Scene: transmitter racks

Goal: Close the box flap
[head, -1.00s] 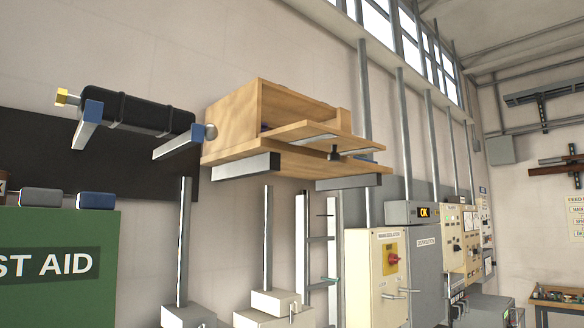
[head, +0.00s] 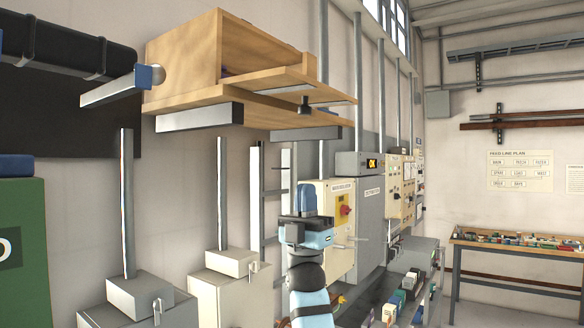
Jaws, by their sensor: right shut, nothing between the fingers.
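A wooden box (head: 184,62) sits high on the wall at upper left in the head view. Its front is open, and its flap (head: 287,80) sticks out to the right, folded down roughly flat over a wooden base board. A small dark knob (head: 304,104) shows at the flap's front edge. My right gripper (head: 308,198) comes up from below, shut and empty. In the picture it is below the box and flap, apart from them. My left gripper is not in view.
Two grey brackets (head: 199,117) are under the box. Behind my right gripper stand cabinets (head: 368,222) with switches. Grey posts (head: 128,205) rise at left. A bench with small parts (head: 515,241) stands at far right.

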